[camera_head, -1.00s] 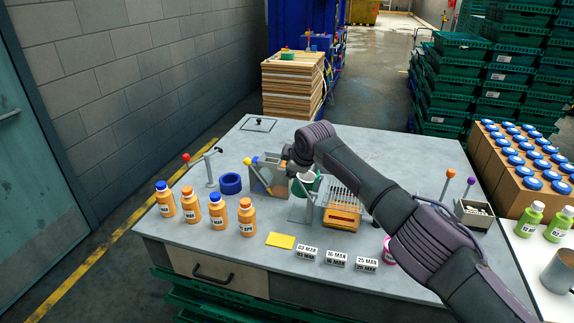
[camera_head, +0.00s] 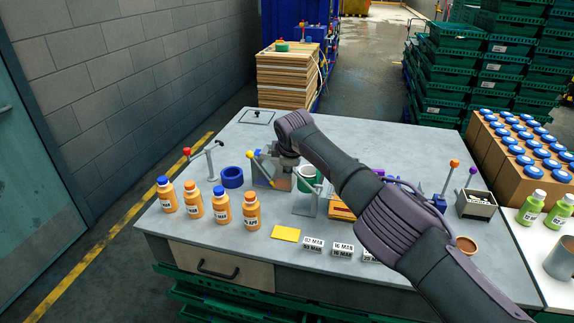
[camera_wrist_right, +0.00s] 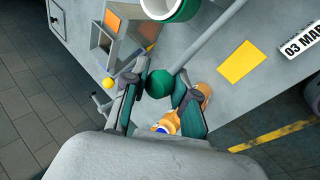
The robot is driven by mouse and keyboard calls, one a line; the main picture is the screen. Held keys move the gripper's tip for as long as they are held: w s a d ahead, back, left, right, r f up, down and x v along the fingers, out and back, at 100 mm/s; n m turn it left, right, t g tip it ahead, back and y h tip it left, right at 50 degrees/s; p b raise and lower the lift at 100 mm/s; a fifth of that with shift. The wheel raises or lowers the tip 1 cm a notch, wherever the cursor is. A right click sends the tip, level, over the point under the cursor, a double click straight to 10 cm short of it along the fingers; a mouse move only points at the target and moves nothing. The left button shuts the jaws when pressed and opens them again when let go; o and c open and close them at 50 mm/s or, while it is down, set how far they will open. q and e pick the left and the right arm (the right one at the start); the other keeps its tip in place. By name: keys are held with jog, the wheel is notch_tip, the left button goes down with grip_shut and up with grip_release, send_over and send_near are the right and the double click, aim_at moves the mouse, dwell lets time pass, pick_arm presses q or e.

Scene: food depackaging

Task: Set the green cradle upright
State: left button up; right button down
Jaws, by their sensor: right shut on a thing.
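In the right wrist view the cradle (camera_wrist_right: 184,9) shows at the top edge as a green ring with a white inside, cut off by the frame. A grey lever rod (camera_wrist_right: 212,37) runs beside it to a green ball knob (camera_wrist_right: 160,84). My right gripper (camera_wrist_right: 157,88) is shut on this knob, with a finger on each side. In the head view the gripper is mostly hidden behind its own wrist. I cannot tell the cradle's exact tilt. My left gripper is not in view.
A yellow-knobbed lever (camera_head: 249,154) with a grey box stands close by on the left.

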jog(key=shift+f, duration=0.2)
jog(key=c, duration=1.2)
grip_release()
jog(key=o, duration=0.3)
jog(key=shift+a, duration=0.1)
jog(key=shift+r, duration=0.1)
jog(key=shift+s+r, duration=0.35)
jog(key=shift+r, duration=0.3)
jog(key=v, duration=1)
jog(key=shift+r, duration=0.15)
jog(key=shift+s, duration=0.1)
